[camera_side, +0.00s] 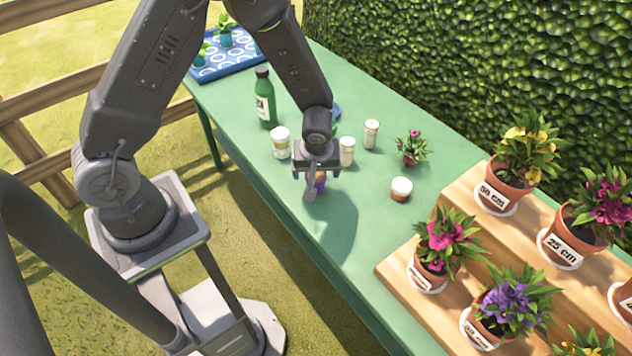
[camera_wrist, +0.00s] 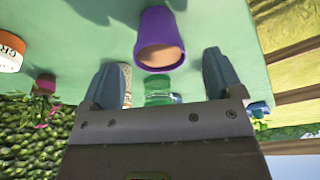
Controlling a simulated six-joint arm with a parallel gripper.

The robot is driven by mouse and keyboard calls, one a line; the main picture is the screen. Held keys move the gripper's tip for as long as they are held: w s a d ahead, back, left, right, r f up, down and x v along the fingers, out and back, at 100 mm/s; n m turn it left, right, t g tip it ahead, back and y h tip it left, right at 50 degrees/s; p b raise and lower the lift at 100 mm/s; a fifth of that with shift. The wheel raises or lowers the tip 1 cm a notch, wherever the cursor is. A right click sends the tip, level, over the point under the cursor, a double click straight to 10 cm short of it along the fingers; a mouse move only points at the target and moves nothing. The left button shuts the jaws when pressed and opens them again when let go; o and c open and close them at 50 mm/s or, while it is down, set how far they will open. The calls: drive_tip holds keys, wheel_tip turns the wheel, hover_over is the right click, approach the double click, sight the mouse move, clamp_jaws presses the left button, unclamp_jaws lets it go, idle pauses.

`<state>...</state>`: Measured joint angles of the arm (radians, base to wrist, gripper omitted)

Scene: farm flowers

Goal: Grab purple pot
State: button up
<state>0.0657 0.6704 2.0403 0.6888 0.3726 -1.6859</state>
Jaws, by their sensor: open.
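The purple pot (camera_wrist: 160,32) stands out in the wrist view, just beyond and between my fingertips, with its brown inside showing at the open end. In the side view the purple pot (camera_side: 320,181) is mostly hidden behind my gripper (camera_side: 310,190), with only a small purple patch showing. My gripper is low over the green table. In the wrist view my gripper (camera_wrist: 163,82) has its two fingers spread wide apart, with nothing held between them. I cannot tell whether a finger touches the pot.
White jars (camera_side: 280,143) and a green bottle (camera_side: 265,98) stand behind my gripper on the table (camera_side: 345,225). A small flower pot (camera_side: 410,157) and a low jar (camera_side: 401,189) are to the right. Wooden steps (camera_side: 455,310) hold several potted flowers. The table's front middle is clear.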

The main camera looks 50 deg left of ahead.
sight(316, 177)
drive_tip(key=shift+x, duration=2.7)
drive_tip(key=shift+c, duration=0.2)
drive_tip(key=c, duration=1)
drive_tip(key=shift+r, duration=0.1)
